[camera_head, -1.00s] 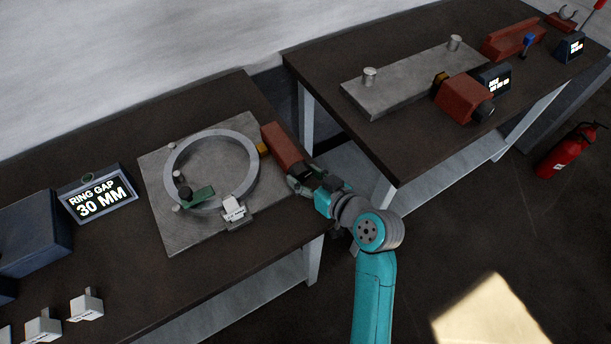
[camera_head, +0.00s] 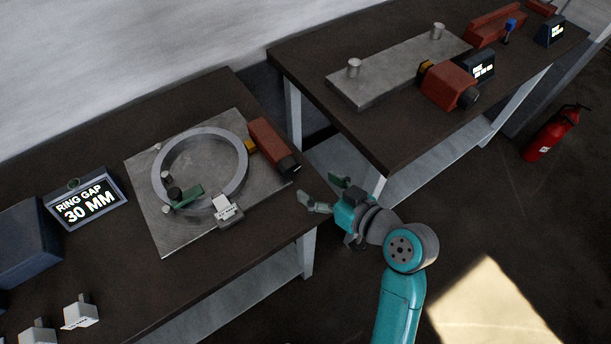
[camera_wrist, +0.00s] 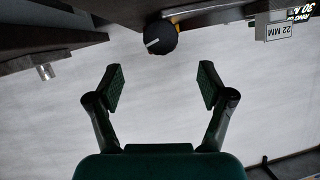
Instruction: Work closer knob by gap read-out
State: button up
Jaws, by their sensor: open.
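The closer is a red block (camera_head: 268,143) at the right edge of the grey plate (camera_head: 185,238), its yellow tip toward the ring (camera_head: 241,172). Its black knob (camera_head: 289,166) faces my gripper (camera_head: 317,189). In the wrist view the knob (camera_wrist: 161,37) sits above and between my open fingertips (camera_wrist: 160,84), with a white mark on its face. My gripper is empty and apart from the knob, just off the table edge. The gap read-out (camera_head: 88,205) shows RING GAP 30 MM. A white block (camera_head: 226,207) sits at the ring's front; in the wrist view its label (camera_wrist: 278,30) reads 22 MM.
A green clamp-like piece (camera_head: 188,196) lies over the ring's left side. Loose white blocks (camera_head: 80,312) and a dark blue box (camera_head: 30,240) are on the left. A second bench (camera_head: 300,68) with another red unit (camera_head: 448,87) stands at right. A floor gap separates the benches.

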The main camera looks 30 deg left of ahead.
jog(key=shift+v, duration=1.6)
jog(key=s+d+f+m+t+h, duration=0.45)
jog(key=d+f, duration=0.25)
jog(key=d, duration=0.3)
jog(key=s+d+f+m+t+h, duration=0.35)
jog(key=d+f+m, duration=0.25)
jog(key=d, duration=0.4)
jog(key=s+d+r+m+t+h, duration=0.1)
jog(key=s+d+r, duration=0.3)
jog(key=s, duration=0.5)
jog(key=s+d+r+m+t+h, duration=0.1)
jog(key=s+d+r+h, duration=0.3)
jog(key=s+d, duration=0.4)
jog(key=shift+s+d+t, duration=0.15)
jog(key=shift+s+t, duration=0.55)
jog(key=shift+s, duration=0.55)
jog(key=shift+r+m, duration=0.1)
jog(key=shift+m, duration=0.15)
